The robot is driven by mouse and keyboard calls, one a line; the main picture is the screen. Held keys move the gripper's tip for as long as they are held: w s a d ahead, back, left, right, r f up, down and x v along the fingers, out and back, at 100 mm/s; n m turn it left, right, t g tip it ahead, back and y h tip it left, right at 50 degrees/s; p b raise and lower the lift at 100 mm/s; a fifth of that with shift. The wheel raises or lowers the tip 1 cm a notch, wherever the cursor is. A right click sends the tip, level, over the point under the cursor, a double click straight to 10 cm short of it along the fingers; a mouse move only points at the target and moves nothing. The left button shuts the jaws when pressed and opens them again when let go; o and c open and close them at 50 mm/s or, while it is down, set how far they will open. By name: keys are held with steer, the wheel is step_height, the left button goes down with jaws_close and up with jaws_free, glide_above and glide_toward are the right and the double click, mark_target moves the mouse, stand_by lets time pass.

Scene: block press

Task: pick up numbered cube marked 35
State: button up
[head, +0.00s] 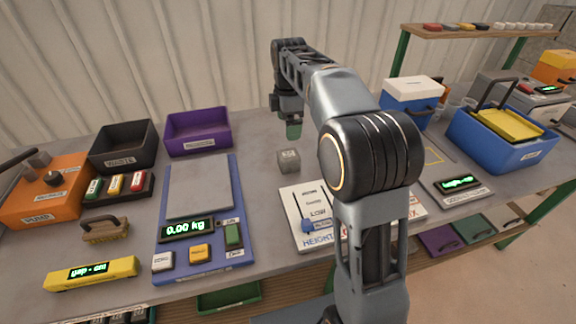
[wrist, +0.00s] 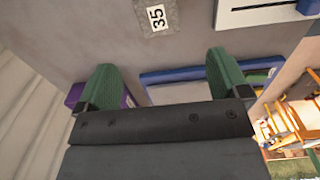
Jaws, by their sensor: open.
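The numbered cube (head: 288,161) is a small grey block standing on the grey table, near the middle in the head view. Its white label reads 35 in the wrist view (wrist: 157,18), where it is at the top edge and its grey body is hard to tell from the table. My gripper (head: 293,131) hangs beyond the cube in the head view, higher in the picture and apart from it. In the wrist view my gripper (wrist: 163,74) shows two green fingers spread apart, with nothing between them. The cube lies outside the fingers.
A blue scale (head: 200,245) with a grey plate lies left of the cube. A white height panel (head: 300,225) lies in front of it. Black (head: 122,145) and purple (head: 197,132) bins stand at the back left. A blue crate (head: 515,150) stands right.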

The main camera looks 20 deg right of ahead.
mark_target(288, 154)
steer(key=shift+n, duration=0.3)
steer(key=f, duration=0.2)
steer(key=f+b, duration=0.1)
steer(key=f, duration=0.5)
steer(key=shift+w, duration=0.25)
steer(key=shift+f+b, duration=0.55)
steer(key=shift+f, duration=2.5)
steer(key=shift+c, duration=0.4)
steer(key=shift+r, duration=0.1)
steer(key=c, duration=1.2)
